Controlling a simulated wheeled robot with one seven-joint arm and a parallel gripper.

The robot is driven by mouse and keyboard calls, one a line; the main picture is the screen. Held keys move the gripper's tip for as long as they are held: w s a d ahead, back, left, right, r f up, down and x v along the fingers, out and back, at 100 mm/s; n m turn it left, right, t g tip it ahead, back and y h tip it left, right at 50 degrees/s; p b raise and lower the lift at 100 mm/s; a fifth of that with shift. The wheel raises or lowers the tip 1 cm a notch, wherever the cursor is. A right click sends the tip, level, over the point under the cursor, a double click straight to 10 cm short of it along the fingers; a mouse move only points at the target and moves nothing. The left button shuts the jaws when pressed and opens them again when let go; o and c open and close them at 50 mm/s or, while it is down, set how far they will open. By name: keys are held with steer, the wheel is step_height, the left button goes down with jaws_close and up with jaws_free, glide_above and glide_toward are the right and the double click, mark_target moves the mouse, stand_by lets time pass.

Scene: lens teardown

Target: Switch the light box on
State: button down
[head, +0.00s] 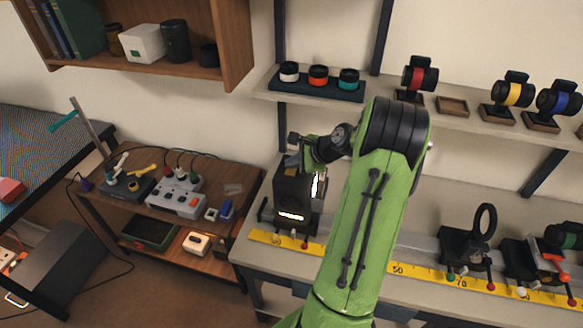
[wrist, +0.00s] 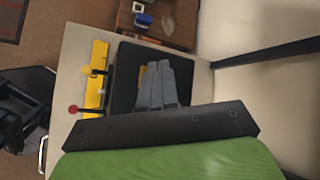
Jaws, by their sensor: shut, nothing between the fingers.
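The light box (head: 289,194) is a dark upright box at the left end of the bench rail in the head view. White light glows from a slot low on its front (head: 291,215) and from its right side (head: 316,186). In the wrist view its black top (wrist: 125,88) lies under my fingers. A small yellow part (wrist: 142,76) shows at the top, partly hidden by the fingers. My gripper (wrist: 158,65) is shut and empty, pointing down over the top. Whether the fingertips touch it, I cannot tell.
A yellow ruler (head: 398,269) runs along the bench front. Holders with a dark ring (head: 484,222) and small coloured knobs stand to the right. A wooden cart (head: 150,215) with a grey power strip stands at left. A shelf (head: 450,112) with lens mounts is behind.

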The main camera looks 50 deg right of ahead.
mark_target(293, 172)
steer(key=shift+r, duration=0.1)
step_height(293, 172, up, 6)
steer(key=p, duration=0.6)
stand_by(0.3)
steer(key=s+a+r+n+g+b, duration=0.1)
steer(key=a+r+n, duration=0.2)
steer(key=a+n, duration=0.35)
steer(key=s+a+r+n+g+b, duration=0.1)
steer(key=a+r+n, duration=0.2)
steer(key=a, duration=0.6)
steer(key=s+a+r+n+g+b, duration=0.1)
steer(key=a+r+n, duration=0.2)
steer(key=a+n, duration=0.35)
steer(key=s+a+n, duration=0.4)
steer(key=s+a, duration=0.1)
steer(key=s, duration=0.3)
steer(key=s+a+n+h+b, duration=0.1)
steer(key=s+a+n, duration=0.4)
steer(key=s, duration=0.3)
steer(key=shift+r+b, duration=0.2)
steer(key=shift+b, duration=0.1)
